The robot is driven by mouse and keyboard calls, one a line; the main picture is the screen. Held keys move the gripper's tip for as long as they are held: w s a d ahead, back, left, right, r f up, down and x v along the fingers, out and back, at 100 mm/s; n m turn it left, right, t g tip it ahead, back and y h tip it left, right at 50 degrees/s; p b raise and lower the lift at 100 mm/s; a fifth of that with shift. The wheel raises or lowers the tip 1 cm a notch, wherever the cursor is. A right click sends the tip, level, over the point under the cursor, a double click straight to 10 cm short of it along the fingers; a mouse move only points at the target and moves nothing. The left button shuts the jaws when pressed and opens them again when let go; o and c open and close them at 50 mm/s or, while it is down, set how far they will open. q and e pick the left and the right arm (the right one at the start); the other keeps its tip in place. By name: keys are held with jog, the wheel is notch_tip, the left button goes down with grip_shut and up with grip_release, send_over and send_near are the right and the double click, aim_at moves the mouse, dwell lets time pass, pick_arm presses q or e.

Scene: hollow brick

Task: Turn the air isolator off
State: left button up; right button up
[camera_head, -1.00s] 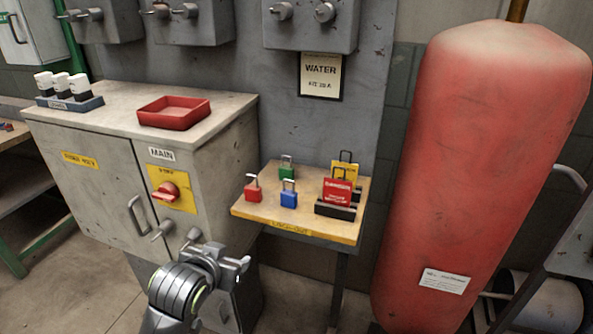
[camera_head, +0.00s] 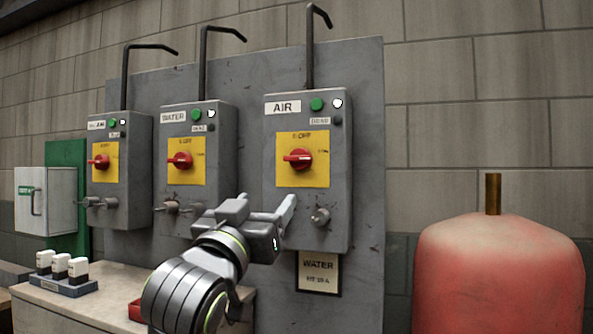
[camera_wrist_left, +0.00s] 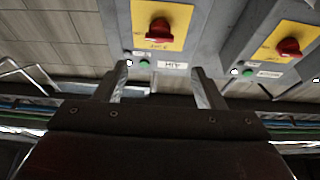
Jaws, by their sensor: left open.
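The AIR isolator is the rightmost grey wall box. Its red rotary handle (camera_head: 298,159) sits on a yellow plate (camera_head: 318,177), with the handle lying roughly level. An "AIR" label (camera_head: 284,106) is above it. My left gripper (camera_head: 267,207) is open and empty, in front of the lower left of this box, below and left of the handle, apart from it. In the left wrist view the scene is upside down. The red handle (camera_wrist_left: 159,31) lies beyond the open fingers (camera_wrist_left: 160,82), near the top edge. My right gripper is out of view.
The WATER box (camera_head: 197,178) and another similar box (camera_head: 119,172) stand to the left, each with a red handle. A red tank (camera_head: 500,270) stands at right; a cabinet (camera_head: 60,303) is below.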

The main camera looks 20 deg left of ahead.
aim_at(299, 162)
pick_arm(q)
jog(key=p+x, duration=0.3)
jog(key=x, duration=1.4)
jog(key=shift+w+r+p, duration=0.15)
jog(key=shift+r+p, duration=0.05)
jog(key=shift+p, duration=0.2)
jog(key=c, duration=0.7)
